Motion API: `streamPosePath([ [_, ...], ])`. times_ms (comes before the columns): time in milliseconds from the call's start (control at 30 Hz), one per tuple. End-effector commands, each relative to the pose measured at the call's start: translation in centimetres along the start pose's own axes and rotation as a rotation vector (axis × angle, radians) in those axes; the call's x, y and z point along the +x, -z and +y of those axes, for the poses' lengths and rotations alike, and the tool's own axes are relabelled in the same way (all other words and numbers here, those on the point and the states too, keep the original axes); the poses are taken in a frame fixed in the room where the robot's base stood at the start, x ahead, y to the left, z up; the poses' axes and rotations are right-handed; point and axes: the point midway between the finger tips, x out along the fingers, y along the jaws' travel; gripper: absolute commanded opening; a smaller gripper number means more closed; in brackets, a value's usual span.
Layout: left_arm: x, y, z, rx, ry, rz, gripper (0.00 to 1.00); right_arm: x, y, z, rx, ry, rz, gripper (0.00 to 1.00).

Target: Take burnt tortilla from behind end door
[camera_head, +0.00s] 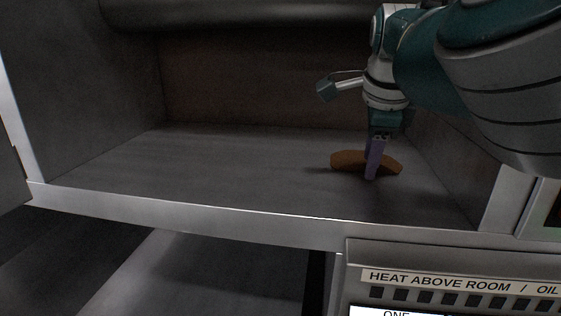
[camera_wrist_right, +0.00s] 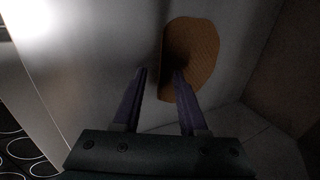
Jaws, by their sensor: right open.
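The burnt tortilla (camera_head: 347,160) is a brown, curved piece low on the floor of the dark metal compartment, toward its right side. It also shows in the right wrist view (camera_wrist_right: 203,48) as a brown oval. My right gripper (camera_head: 371,176) reaches down into the compartment, and its purple fingers cover the middle of the tortilla in the head view. In the right wrist view its fingers (camera_wrist_right: 160,72) are apart, with the right finger overlapping the tortilla and the left finger just left of its edge. Whether they touch it I cannot tell. My left gripper is out of view.
The compartment floor (camera_head: 210,175) is bare left of the tortilla. A raised metal front lip (camera_head: 200,212) runs along the opening, with side walls left and right. A labelled panel (camera_head: 455,285) stands below at the right. A dark roller-like cylinder (camera_head: 230,12) crosses the top.

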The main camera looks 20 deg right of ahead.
Motion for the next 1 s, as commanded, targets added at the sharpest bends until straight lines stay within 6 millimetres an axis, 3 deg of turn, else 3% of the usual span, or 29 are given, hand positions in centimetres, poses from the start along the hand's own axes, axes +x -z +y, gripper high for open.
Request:
streamPosePath([
  [67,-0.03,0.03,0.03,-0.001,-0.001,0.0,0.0,-0.05,-0.01,-0.01,0.0,0.0,0.0,0.42],
  [433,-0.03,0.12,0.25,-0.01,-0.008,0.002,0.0,-0.06,-0.02,0.0,0.0,-0.001,0.0,0.01],
  [1000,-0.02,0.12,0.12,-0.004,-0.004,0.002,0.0,-0.04,-0.02,0.05,0.0,-0.002,0.0,0.0],
])
